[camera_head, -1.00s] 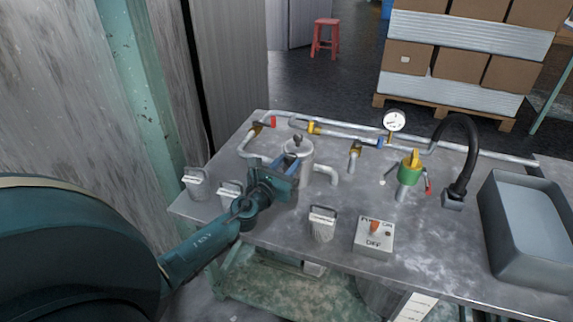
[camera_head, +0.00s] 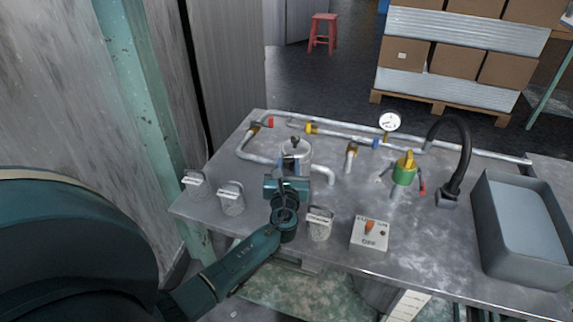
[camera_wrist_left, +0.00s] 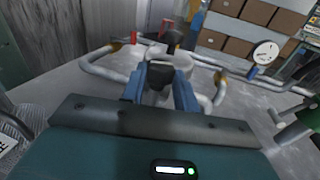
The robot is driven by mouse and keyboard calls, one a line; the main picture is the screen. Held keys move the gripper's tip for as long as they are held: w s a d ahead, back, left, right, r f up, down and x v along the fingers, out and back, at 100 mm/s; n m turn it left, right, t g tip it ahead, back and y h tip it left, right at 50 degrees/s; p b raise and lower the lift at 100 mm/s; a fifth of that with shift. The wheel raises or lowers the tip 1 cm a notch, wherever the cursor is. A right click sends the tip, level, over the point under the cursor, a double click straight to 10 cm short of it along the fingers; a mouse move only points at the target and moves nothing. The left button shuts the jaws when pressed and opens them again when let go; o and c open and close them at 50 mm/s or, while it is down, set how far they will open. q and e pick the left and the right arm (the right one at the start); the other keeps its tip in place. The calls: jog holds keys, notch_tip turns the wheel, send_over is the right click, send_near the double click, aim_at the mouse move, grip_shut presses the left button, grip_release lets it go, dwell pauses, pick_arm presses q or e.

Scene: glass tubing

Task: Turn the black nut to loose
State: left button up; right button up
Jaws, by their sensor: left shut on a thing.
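A silver tank (camera_head: 297,153) stands on the metal bench, with a small knob on its lid. My left gripper (camera_head: 288,178) is at the near side of the tank and covers its lower part in the head view. In the left wrist view, the black nut (camera_wrist_left: 160,71) shows between the two blue fingers of my left gripper (camera_wrist_left: 160,88), with a pale metal part below it. The fingers are shut on the nut. A second dark knob (camera_wrist_left: 172,37) shows beyond it. The nut is hidden in the head view. My right gripper is not in view.
Labelled weights with handles (camera_head: 231,198) stand near the gripper, one (camera_head: 319,223) close on its right. A switch box (camera_head: 370,233), a green valve (camera_head: 404,170), a black hose tap (camera_head: 459,160) and a grey basin (camera_head: 481,245) lie further right. Pipes (camera_head: 340,131) run behind.

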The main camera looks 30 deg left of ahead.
pick_arm(q)
jog(key=shift+d+n+g+y, duration=0.1)
jog(key=shift+n+g+y, duration=0.45)
jog(key=shift+y, duration=0.25)
jog(key=o, duration=1)
